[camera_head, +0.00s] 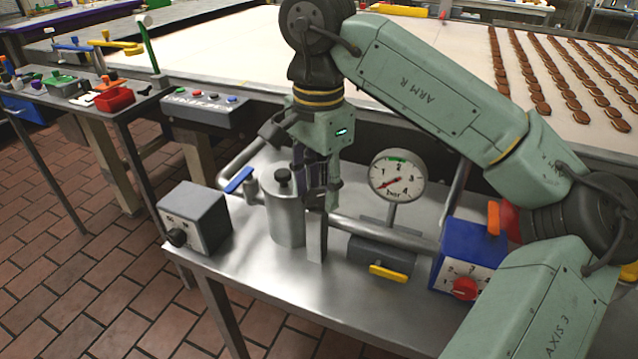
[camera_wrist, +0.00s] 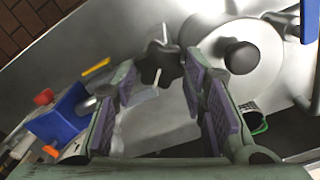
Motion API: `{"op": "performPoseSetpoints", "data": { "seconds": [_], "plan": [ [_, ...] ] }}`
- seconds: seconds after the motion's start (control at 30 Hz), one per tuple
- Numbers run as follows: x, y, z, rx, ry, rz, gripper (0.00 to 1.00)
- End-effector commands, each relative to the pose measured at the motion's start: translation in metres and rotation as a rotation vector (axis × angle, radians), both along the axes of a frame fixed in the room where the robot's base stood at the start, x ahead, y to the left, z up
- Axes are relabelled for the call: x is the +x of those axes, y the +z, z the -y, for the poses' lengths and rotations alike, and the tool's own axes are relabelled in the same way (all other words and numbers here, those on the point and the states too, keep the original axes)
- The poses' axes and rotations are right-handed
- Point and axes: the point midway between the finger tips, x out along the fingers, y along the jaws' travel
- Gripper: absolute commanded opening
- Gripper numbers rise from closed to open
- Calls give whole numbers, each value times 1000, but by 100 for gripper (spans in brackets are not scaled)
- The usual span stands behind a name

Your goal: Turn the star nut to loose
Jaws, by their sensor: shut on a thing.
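The star nut (camera_wrist: 161,66) is a dark, lobed knob in the wrist view, beside the round metal pot (camera_wrist: 262,42). My gripper (camera_wrist: 160,76) points down with its purple-padded fingers on either side of the star nut, shut on it. In the head view my gripper (camera_head: 316,200) is just right of the pot (camera_head: 284,218), above an upright metal bracket (camera_head: 316,238).
The pot's lid has a black knob (camera_head: 283,176). A pressure gauge (camera_head: 397,176) stands close to the right of my gripper. A blue box with a red dial (camera_head: 465,288), a yellow lever (camera_head: 388,273) and a grey box (camera_head: 195,218) share the metal table. The table's front is clear.

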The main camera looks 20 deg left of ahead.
Motion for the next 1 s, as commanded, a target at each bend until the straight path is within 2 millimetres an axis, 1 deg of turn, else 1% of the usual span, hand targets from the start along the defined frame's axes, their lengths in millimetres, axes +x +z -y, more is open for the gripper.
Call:
{"op": "performPoseSetpoints", "data": {
  "seconds": [0.2, 0.5, 0.7, 1.0],
  "plan": [
    [0, 1, -1, 0, 185, 0, 11],
    [1, 1, -1, 0, 368, 1, 11],
    [1, 1, -2, 0, 431, 2, 11],
    [1, 1, -2, 0, 455, 2, 11]
  ]
}}
